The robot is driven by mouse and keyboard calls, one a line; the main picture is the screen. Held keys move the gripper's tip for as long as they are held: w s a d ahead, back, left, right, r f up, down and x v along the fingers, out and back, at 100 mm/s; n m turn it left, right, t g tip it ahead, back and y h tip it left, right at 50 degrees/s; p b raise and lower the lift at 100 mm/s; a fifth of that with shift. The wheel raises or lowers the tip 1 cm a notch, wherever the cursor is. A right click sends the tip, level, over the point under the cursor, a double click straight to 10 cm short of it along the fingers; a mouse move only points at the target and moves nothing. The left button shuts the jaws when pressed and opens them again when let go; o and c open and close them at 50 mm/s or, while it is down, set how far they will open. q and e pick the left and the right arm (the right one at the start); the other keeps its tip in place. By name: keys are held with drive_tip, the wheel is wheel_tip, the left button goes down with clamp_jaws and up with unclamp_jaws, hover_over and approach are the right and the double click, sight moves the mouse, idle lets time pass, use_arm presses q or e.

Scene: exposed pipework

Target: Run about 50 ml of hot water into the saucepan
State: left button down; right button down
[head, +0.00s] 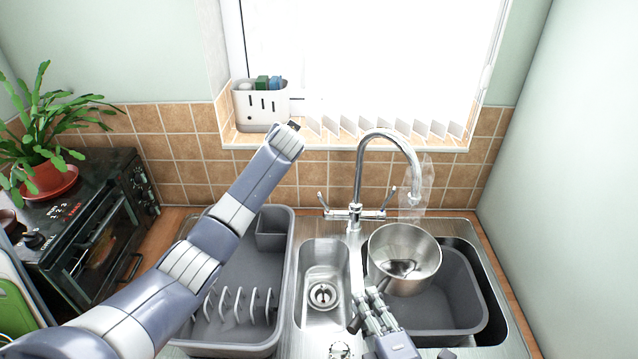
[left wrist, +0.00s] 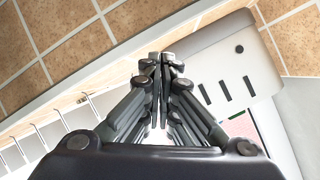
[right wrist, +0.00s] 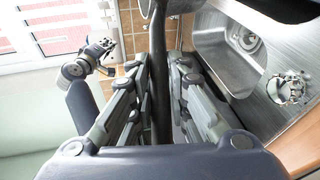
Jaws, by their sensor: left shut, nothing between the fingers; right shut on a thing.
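The steel saucepan (head: 404,246) hangs beneath the end of the tap's curved spout (head: 392,134), above the grey basin on the right. My right gripper (head: 372,302) is shut on its dark handle, seen between the fingers in the right wrist view (right wrist: 160,90). A dark patch shows inside the pan; I cannot tell if it is water or reflection. A translucent jagged patch hangs beside the spout, possibly water. The tap has a left lever (head: 323,203) and a right lever (head: 387,200). My left gripper (head: 293,126) is shut and empty by the windowsill, away from both levers.
A white caddy (head: 261,106) with sponges stands on the sill, close to my left gripper. A grey dish rack (head: 283,290) lies under my left arm. The small middle sink (head: 322,262) is empty. A black oven (head: 105,215) and a plant (head: 45,150) stand at left.

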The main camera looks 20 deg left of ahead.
use_arm(q)
drive_tip(key=s+d+f+n+g+h, duration=0.1)
drive_tip(key=s+d+n+g, duration=0.25)
drive_tip(key=d, duration=0.25)
drive_tip(key=s+d+f+n+g+h, duration=0.1)
drive_tip(key=s+d+n+g+h, duration=0.1)
drive_tip(key=d+n, duration=0.3)
use_arm(e)
drive_tip(key=shift+r, duration=0.15)
use_arm(q)
hover_over(325, 206)
drive_tip(key=w+a, duration=0.1)
drive_tip(key=a, duration=0.1)
wheel_tip(325, 206, down, 9)
drive_tip(key=shift+r+m, duration=0.15)
drive_tip(key=shift+m, duration=0.3)
drive_tip(key=shift+a, duration=0.1)
drive_tip(key=shift+s, duration=0.1)
idle(0.5)
